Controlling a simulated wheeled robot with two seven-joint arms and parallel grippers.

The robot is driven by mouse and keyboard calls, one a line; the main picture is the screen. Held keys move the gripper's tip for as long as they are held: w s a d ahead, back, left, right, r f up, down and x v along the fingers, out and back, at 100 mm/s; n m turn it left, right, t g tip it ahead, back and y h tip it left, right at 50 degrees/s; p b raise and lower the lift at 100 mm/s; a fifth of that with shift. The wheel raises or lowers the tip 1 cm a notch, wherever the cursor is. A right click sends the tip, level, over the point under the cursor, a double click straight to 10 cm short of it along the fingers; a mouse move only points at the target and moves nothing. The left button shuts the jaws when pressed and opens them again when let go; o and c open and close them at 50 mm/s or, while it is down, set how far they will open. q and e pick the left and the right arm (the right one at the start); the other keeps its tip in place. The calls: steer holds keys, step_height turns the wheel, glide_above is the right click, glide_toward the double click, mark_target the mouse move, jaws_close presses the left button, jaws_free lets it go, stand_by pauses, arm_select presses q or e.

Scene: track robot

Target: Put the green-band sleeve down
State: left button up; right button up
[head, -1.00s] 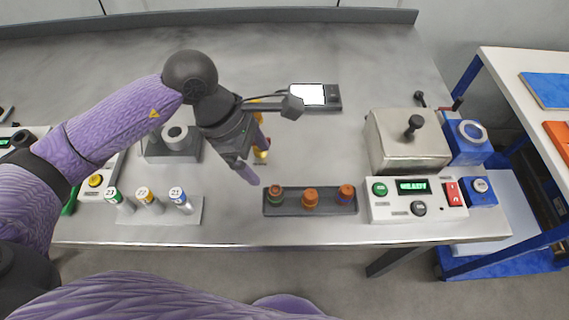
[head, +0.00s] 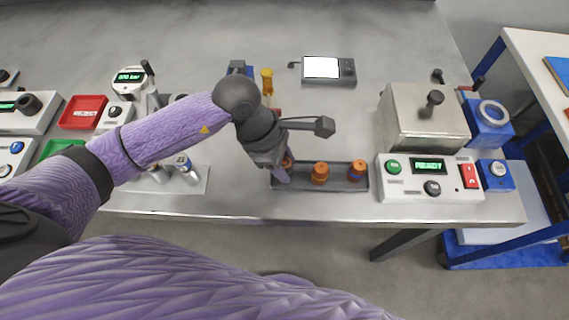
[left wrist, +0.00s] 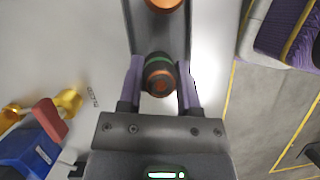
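My left gripper (left wrist: 160,82) is low over the tray, one purple finger on each side of the sleeve. In the head view my left gripper (head: 284,172) hides most of this sleeve. An orange sleeve (head: 320,173) stands in the middle of the tray, and another with a purple-blue band (head: 357,171) at its right end. My right gripper is not in view.
Right of the tray is a control box (head: 430,180) reading READY, with a metal box (head: 425,117) behind it. Numbered vials stand in a pale rack (head: 198,180) to the left, partly behind my arm. A gold-coloured piece (head: 267,80) and a screen device (head: 328,69) are behind.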

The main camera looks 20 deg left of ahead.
arm_select(q)
jaws_close()
